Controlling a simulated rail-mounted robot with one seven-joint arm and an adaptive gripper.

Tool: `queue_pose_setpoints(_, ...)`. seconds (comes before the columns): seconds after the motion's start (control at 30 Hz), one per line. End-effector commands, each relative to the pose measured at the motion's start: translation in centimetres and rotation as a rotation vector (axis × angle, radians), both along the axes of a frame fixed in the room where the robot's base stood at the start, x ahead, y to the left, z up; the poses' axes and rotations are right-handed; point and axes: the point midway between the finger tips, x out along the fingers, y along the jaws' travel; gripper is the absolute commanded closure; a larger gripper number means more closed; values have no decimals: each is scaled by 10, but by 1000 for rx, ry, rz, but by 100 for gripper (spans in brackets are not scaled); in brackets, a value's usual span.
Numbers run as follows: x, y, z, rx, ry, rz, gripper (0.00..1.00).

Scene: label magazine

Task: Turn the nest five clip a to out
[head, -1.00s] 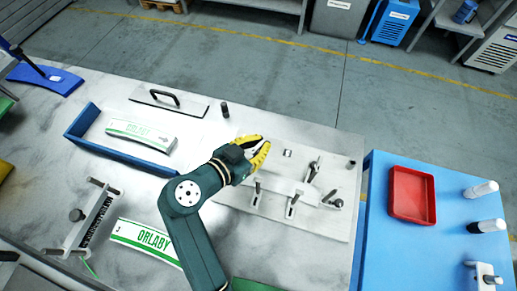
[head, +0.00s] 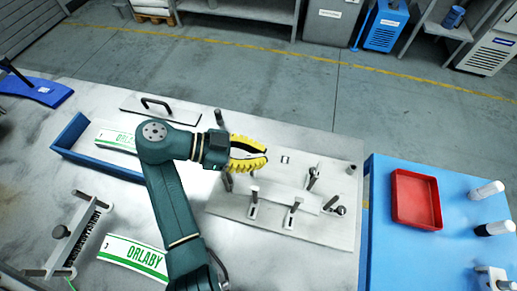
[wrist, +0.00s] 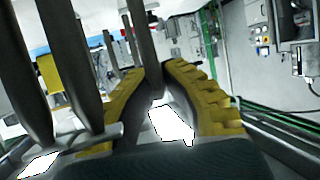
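The nest plate (head: 330,235) is a pale metal plate at the table's right. It carries several small clips with dark upright handles, among them a front-left clip (head: 253,204), a front-middle clip (head: 292,214), a back clip (head: 312,179) and a right clip (head: 336,206). I cannot tell which is clip a of nest five. My gripper (head: 262,153) has yellow padded fingers and is over the plate's back-left part, apart from these clips. In the wrist view, the fingers (wrist: 152,95) are spread, with dark posts close by and one seen between them; contact is unclear.
A blue-walled tray (head: 70,135) holds a white and green label. An ORLABY label (head: 133,255) lies in front of it. A red tray (head: 416,200) sits on the blue surface (head: 385,250) at right. A handled plate (head: 160,108) lies behind.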

Motion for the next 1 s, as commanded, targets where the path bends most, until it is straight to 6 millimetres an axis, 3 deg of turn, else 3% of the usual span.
queue_pose_setpoints(1.0,-5,0,0,0,1,-248,100)
